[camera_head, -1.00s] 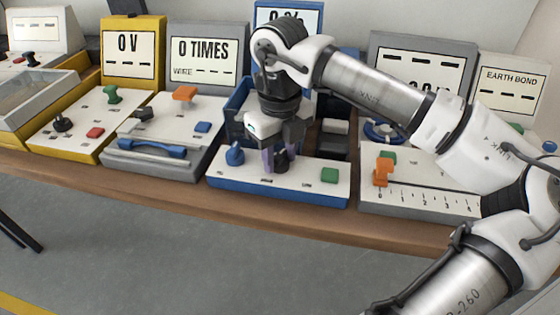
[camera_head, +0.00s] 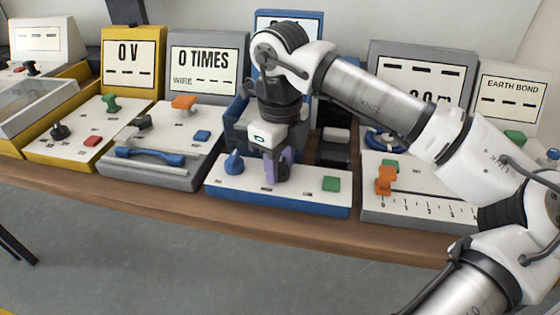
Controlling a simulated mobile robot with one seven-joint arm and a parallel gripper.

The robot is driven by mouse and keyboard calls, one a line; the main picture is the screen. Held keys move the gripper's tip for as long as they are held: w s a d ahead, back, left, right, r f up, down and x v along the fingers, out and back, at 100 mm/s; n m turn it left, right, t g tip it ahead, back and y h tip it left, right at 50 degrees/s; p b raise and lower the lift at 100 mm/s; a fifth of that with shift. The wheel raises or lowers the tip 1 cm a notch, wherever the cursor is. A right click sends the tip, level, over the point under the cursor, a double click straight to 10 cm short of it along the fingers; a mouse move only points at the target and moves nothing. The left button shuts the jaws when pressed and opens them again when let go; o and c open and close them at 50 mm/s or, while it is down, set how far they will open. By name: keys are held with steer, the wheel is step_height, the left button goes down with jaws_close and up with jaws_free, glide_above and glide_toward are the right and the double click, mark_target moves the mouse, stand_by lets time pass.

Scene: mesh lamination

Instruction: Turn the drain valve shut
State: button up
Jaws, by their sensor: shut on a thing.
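The blue-framed unit (camera_head: 220,200) with a white top stands at the middle of the bench. My gripper (camera_head: 278,169) points down onto its front panel, between a blue knob (camera_head: 234,163) on the left and a green button (camera_head: 331,184) on the right. Its purple fingers are shut on a small dark handle (camera_head: 283,173), which I take to be the drain valve. The fingers hide much of the handle, so its exact angle cannot be told. The small labels on the panel are too small to read.
A grey unit with a blue bar handle (camera_head: 150,156) stands close on the left. A grey unit with an orange slider (camera_head: 384,181) and a scale stands close on the right. Display panels (camera_head: 203,68) rise behind. The floor (camera_head: 200,260) in front is clear.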

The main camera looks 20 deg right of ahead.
mark_target(280, 163)
steer(key=o, duration=0.9)
step_height(280, 163, up, 14)
steer(key=shift+f, duration=0.1)
stand_by(0.4)
